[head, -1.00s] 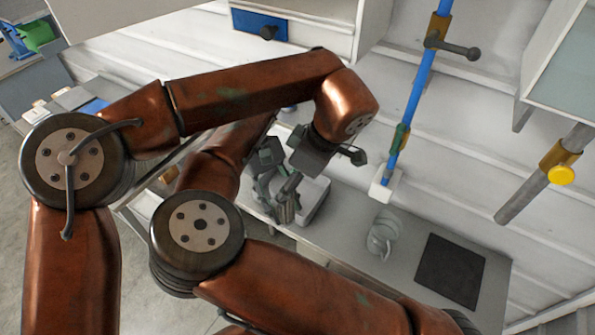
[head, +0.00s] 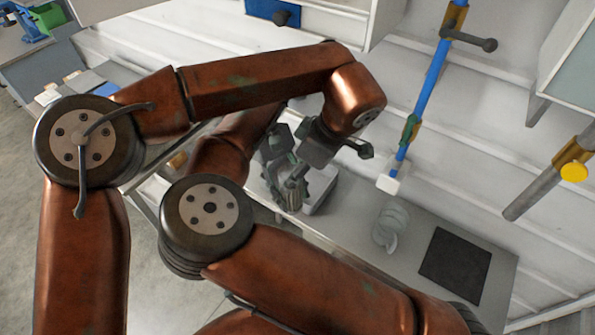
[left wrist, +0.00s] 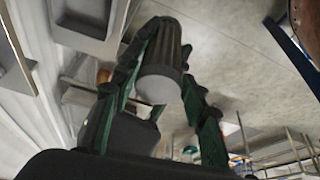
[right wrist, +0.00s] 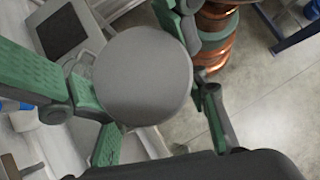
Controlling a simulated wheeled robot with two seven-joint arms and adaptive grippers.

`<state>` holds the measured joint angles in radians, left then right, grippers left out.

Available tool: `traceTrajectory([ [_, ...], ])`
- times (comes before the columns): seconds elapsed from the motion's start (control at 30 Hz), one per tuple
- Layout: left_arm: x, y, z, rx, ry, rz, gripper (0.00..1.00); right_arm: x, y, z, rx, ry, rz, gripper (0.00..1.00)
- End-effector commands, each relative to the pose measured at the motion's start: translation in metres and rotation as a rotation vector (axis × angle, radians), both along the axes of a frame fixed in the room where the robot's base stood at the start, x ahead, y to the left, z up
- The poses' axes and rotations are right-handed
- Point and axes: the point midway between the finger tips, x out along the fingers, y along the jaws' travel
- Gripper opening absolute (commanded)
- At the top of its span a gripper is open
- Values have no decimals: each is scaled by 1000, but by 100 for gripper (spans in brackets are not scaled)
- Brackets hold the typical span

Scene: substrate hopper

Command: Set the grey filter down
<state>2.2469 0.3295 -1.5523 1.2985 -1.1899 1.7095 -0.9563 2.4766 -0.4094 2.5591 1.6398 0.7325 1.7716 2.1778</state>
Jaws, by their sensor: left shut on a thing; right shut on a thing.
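A dark grey ribbed cylinder with a lighter flat end, which looks like the grey filter (left wrist: 160,72), is held between the green fingers of my left gripper (left wrist: 163,75). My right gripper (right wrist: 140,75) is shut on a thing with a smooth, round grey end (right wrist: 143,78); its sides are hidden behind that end. In the head view a ribbed grey cylinder (head: 291,196) shows among the two grippers, close together above the left part of the bench. Which fingers touch it there is hard to tell.
The grey bench (head: 410,258) carries a black square mat (head: 455,263) and a pale grey rounded object (head: 390,226). A blue pole (head: 425,95) with a white foot stands behind. Bare bench shows between the rounded object and the mat.

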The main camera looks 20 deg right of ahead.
Motion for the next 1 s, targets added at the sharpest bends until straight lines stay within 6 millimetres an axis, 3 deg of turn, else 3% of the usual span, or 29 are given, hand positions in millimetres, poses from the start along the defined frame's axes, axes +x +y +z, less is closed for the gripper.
traceTrajectory([
  [0.17, 3, -2, 0, -6, -7, -1, 11, -2, 2, 1, 2, 5, -3, 10],
  [0.2, 3, -2, 0, -7, -8, -1, 10, -2, 2, 1, 3, 6, -2, 41],
  [0.47, 2, -1, 0, -6, -5, -1, 10, -1, 1, 1, 2, 4, -1, 59],
  [0.83, 2, -1, 0, -4, -5, 0, 10, 2, 2, 3, 1, 2, -1, 60],
  [1.0, 1, -1, 0, -4, -4, 0, 10, 18, 8, 10, 2, 5, 1, 60],
])
